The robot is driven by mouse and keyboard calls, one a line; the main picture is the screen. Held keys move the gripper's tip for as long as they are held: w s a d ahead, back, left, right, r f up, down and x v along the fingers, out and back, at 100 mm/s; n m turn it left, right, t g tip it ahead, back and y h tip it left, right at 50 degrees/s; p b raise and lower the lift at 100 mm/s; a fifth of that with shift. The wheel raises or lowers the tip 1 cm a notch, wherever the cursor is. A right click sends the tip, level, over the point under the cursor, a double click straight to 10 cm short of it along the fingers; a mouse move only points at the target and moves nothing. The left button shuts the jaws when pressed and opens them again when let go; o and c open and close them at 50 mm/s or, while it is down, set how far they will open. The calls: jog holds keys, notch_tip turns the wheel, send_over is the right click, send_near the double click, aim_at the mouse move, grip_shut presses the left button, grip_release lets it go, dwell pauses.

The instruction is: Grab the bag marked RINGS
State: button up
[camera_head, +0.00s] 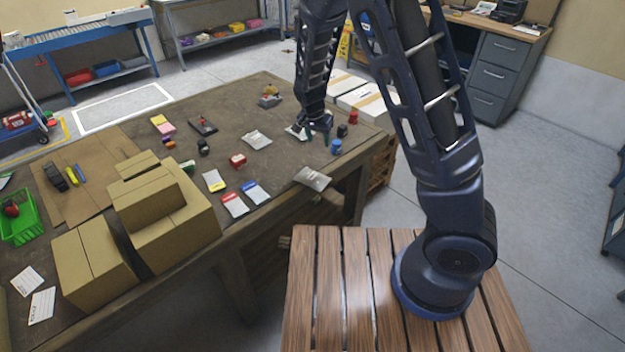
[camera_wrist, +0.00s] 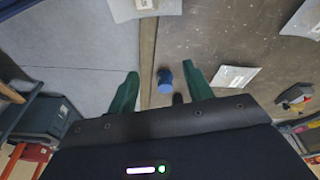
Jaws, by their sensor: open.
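Several grey bags lie on the brown workbench, their printing too small to read, so I cannot tell which is marked RINGS. One bag (camera_head: 313,179) overhangs the bench's front edge and shows at the top of the wrist view (camera_wrist: 122,10). Another bag (camera_head: 257,139) lies further left and shows at the wrist view's top right (camera_wrist: 301,20). A third bag (camera_head: 294,132) is partly hidden behind my gripper (camera_head: 317,136) and lies right of the fingers in the wrist view (camera_wrist: 228,76). My gripper's green fingers (camera_wrist: 160,70) are apart, above the bench near its right end, with no bag between them.
A blue cylinder (camera_head: 335,147) stands near the fingers, showing between them in the wrist view (camera_wrist: 165,80). A red item (camera_head: 353,117) is close by. Colored-label packets (camera_head: 234,205) lie along the front edge. Cardboard boxes (camera_head: 150,210) fill the bench's left.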

jog(key=s+d+f+m+g+y, duration=0.4)
jog(key=s+d+f+m+g, duration=0.5)
jog(key=m, duration=0.4)
jog(key=w+d+r+m+t+y, duration=0.1)
jog(key=d+r+m+t+y, duration=0.15)
jog(key=r+m+y, duration=0.5)
jog(key=w+d+r+m+t+y, duration=0.15)
jog(key=r+m+t+y, duration=0.25)
jog(key=m+y, duration=0.5)
jog(key=m+h, duration=0.1)
jog(key=m, duration=0.1)
send_near(325, 181)
jog(key=shift+n, duration=0.25)
jog(key=shift+s+a+f, duration=0.1)
jog(key=shift+s+a, duration=0.05)
jog(key=shift+a, duration=4.95)
